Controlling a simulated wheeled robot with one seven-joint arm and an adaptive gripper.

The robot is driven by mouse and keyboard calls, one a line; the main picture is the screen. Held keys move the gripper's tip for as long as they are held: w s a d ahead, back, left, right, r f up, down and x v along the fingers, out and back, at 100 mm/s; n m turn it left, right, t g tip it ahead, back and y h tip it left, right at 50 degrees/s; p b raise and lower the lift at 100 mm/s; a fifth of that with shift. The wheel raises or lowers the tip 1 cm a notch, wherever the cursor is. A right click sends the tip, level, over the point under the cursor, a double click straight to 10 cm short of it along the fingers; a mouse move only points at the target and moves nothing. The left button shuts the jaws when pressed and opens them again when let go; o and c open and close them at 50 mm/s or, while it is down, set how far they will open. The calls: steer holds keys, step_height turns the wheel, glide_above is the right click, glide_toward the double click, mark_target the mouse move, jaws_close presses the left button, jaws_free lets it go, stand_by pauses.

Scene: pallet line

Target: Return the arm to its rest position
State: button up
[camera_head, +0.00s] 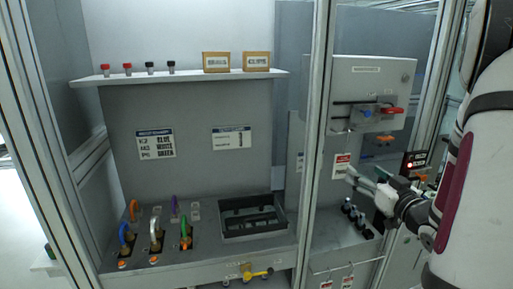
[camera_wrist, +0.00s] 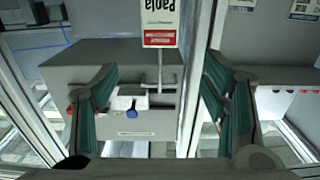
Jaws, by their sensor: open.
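My gripper (camera_head: 355,181) is at the right in the head view, in front of the grey panel and beside the red-and-white tag (camera_head: 341,165). In the wrist view my gripper (camera_wrist: 160,85) shows two green-padded fingers spread wide apart with nothing between them. A red-and-white tag (camera_wrist: 160,24) hangs beyond the fingers and appears upside down. My arm comes in from the right edge of the head view. Its rest position is not marked in either view.
A grey switch box (camera_head: 370,92) with red and blue handles is above my gripper. A metal frame post (camera_head: 318,130) stands left of it. A dark tray (camera_head: 252,216), several coloured hooked handles (camera_head: 156,228) and a shelf (camera_head: 180,76) are further left. Small black bottles (camera_head: 356,217) stand below.

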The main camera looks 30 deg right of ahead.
steer(key=w+a+r+g+h+b, duration=0.1)
steer(key=w+a+r+g, duration=0.15)
steer(key=a, duration=0.35)
steer(key=w+a+r+g, duration=0.2)
steer(key=w+a+g, duration=0.1)
steer(key=a, duration=0.3)
steer(key=s+a+n+g+y+b, duration=0.1)
steer(key=s+a+g+y, duration=0.1)
steer(key=s+a, duration=0.6)
steer(key=s+a+f+n+g+y, duration=0.1)
steer(key=s+a+g+y, duration=0.2)
steer(key=s+a, duration=0.5)
steer(key=a+g, duration=0.1)
steer(key=a, duration=0.6)
steer(key=shift+s+a+f+n+b, duration=0.15)
steer(key=shift+s+f+n+b, duration=0.1)
steer(key=shift+s+n+b, duration=0.15)
